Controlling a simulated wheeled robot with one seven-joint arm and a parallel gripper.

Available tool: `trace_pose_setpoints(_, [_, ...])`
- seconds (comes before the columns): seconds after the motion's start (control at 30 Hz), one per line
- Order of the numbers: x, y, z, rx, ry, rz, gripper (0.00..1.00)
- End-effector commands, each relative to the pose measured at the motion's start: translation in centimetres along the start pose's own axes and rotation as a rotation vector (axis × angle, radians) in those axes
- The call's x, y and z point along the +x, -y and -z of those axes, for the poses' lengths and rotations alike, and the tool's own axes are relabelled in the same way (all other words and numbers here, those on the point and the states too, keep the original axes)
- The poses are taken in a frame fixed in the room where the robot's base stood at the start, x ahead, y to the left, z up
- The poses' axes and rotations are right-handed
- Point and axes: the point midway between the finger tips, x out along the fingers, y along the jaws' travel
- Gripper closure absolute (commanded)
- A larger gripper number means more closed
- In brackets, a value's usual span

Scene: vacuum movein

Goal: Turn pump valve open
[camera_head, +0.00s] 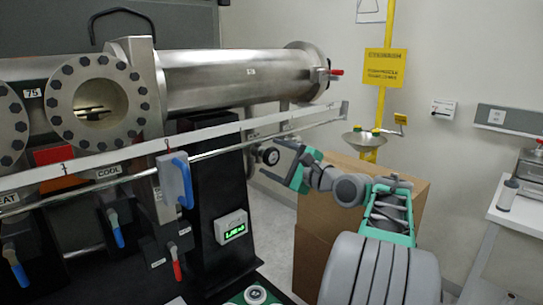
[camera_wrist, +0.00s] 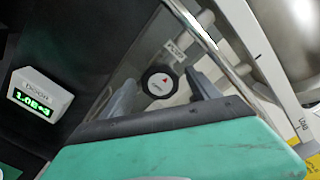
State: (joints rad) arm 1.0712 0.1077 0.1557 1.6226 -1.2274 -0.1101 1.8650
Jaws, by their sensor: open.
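The pump valve appears to be a round black knob (camera_head: 271,156) on a pipe below the steel cylinder. In the wrist view the two dark fingers of my gripper (camera_wrist: 162,84) stand on either side of the knob, with gaps visible. I cannot tell how far the fingertips reach along it.
A long metal rail (camera_head: 225,133) runs just above the knob, under the steel cylinder (camera_head: 235,78). A display box (camera_head: 231,227) reading green digits is mounted to the lower left. Blue-handled valves (camera_head: 182,182) are farther left. A cardboard box (camera_head: 325,225) stands behind my arm.

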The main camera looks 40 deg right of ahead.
Motion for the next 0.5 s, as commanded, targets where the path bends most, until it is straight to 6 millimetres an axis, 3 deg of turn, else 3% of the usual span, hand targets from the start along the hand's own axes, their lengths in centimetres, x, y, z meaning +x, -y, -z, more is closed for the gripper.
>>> trace_pose_setpoints(0.1, [1.28, 0.03, -0.06, -0.001, 0.001, -0.001, 0.30])
trace_pose_setpoints(0.37, [1.55, 0.00, -0.01, -0.002, -0.001, 0.000, 0.30])
trace_pose_setpoints(0.5, [1.53, 0.00, -0.01, -0.002, -0.001, 0.000, 0.40])
